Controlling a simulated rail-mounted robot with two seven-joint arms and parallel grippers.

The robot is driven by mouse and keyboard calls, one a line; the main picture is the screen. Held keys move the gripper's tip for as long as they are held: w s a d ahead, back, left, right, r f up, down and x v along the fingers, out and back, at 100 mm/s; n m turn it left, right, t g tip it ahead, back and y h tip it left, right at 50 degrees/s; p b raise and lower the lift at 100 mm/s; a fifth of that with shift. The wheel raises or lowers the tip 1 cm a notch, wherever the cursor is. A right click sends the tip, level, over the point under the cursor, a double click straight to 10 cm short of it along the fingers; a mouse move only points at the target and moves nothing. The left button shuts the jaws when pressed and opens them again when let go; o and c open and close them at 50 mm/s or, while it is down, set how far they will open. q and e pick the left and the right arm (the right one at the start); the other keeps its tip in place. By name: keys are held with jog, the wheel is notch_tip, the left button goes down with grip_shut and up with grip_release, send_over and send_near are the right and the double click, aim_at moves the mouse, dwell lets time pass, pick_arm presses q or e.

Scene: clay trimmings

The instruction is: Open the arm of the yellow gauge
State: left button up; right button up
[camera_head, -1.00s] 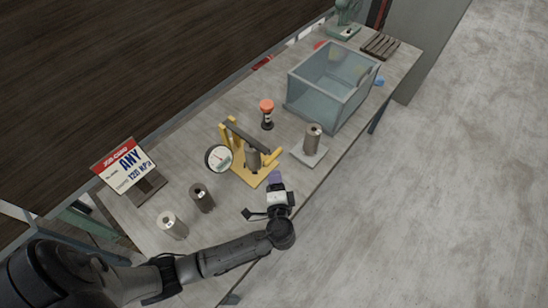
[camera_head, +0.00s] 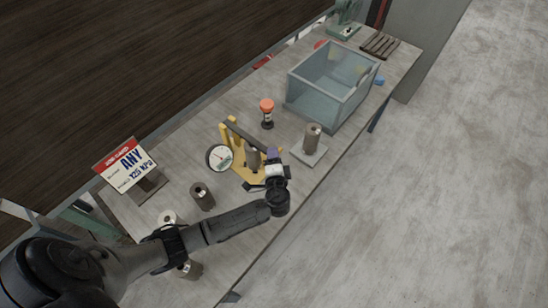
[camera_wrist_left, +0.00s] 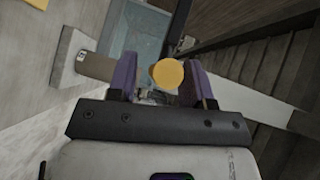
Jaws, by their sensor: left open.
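The yellow gauge (camera_head: 228,134) stands near the middle of the bench, with a round white dial (camera_head: 219,157) on its left side. Its dark arm (camera_head: 242,133) lies across the top of the frame, and a grey cylinder (camera_head: 253,160) is under it. My left gripper (camera_head: 272,155) is at the gauge's right front corner and hides part of it. In the left wrist view, the purple fingers (camera_wrist_left: 162,82) are open, with a round yellow knob (camera_wrist_left: 168,73) between them. I cannot tell whether either finger touches it. My right gripper is not in view.
A grey cylinder (camera_head: 312,136) stands on a pale plate (camera_head: 308,154) close right of the gauge. A clear bin (camera_head: 326,98) and a red-topped object (camera_head: 267,109) are behind. A job card (camera_head: 127,165) and several cylinders (camera_head: 202,195) are on the left. Floor is clear right of the bench.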

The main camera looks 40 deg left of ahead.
pick_arm(q)
jog(key=shift+c, duration=0.3)
grip_shut()
